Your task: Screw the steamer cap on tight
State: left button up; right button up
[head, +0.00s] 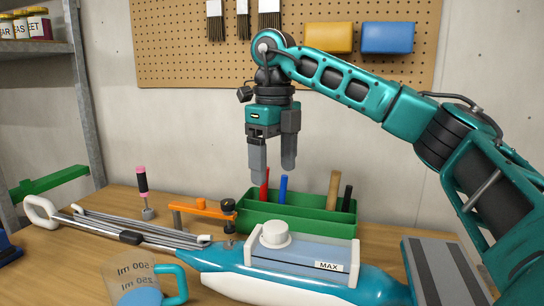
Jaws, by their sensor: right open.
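The steamer (230,277) lies along the workbench, with a teal and white body at the front and a white loop handle at the far left. Its translucent tank (300,261), marked MAX, faces up. The round white cap (274,236) sits on top of the tank and looks upright; whether it is tight cannot be told. My right gripper (273,170) points down above the cap and the green tool box. It is open and empty, with clear air between its fingertips and the cap. My left gripper is not in view.
A green tool box (300,220) with several tools stands right behind the tank. An orange clamp (204,210) and a screwdriver (143,190) stand to the left. A measuring jug (135,285) with blue liquid is at the front. A grey striped board (445,270) lies right.

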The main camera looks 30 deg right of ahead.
aim_at(276, 224)
notch_tip(276, 224, down, 12)
jog(key=shift+r, duration=0.1)
jog(key=shift+c, duration=0.2)
jog(key=c, duration=1.3)
jog(key=m, duration=0.5)
jog(key=shift+m, duration=0.4)
jog(key=m, duration=0.3)
jog(key=m+p, duration=0.1)
jog(key=m, duration=0.1)
jog(key=shift+d+m, duration=0.2)
jog(key=shift+m, duration=0.2)
jog(key=shift+r, duration=0.1)
